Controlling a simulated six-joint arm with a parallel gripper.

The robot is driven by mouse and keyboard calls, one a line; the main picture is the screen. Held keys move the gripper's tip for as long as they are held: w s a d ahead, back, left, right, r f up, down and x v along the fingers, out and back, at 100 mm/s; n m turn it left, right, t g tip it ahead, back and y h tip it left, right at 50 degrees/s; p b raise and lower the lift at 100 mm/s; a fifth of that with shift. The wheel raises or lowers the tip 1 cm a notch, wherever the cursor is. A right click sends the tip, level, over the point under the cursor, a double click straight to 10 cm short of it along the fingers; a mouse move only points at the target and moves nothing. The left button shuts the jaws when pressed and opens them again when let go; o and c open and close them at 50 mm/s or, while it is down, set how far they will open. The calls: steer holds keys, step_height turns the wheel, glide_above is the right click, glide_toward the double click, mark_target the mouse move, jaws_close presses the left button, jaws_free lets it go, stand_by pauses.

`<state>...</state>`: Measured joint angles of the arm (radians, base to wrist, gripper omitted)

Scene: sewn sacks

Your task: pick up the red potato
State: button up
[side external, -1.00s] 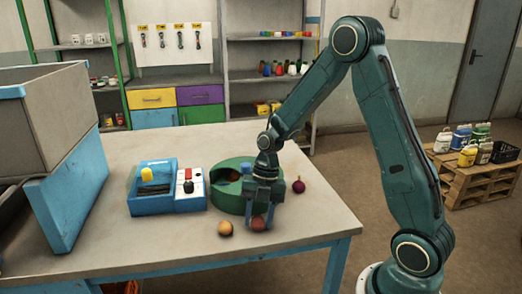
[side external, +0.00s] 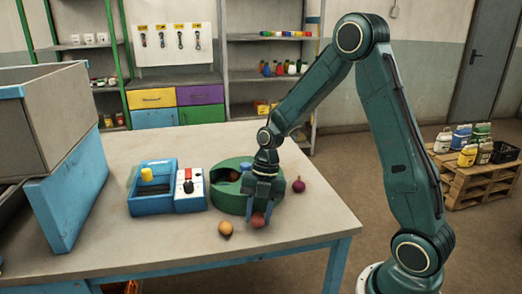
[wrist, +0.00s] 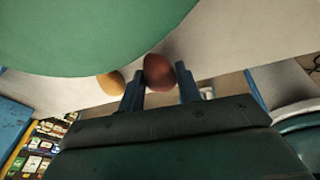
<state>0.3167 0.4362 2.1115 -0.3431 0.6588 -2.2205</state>
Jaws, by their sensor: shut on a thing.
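The red potato (side external: 258,219) is a reddish-brown lump near the table's front edge in the side view. My gripper (side external: 260,207) points down and is shut on it, with a finger on each side. In the wrist view the red potato (wrist: 159,71) sits between the two fingertips of my gripper (wrist: 160,84). It appears slightly raised off the table in the side view, though its underside is hard to make out.
A yellow-brown potato (side external: 225,228) lies just left of the red one. A purple onion (side external: 298,185) lies to the right. A round green container (side external: 230,200) stands close behind my gripper. A blue box with controls (side external: 150,203) stands further left.

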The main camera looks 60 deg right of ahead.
mark_target(259, 213)
step_height(259, 213, up, 19)
stand_by(0.5)
stand_by(0.6)
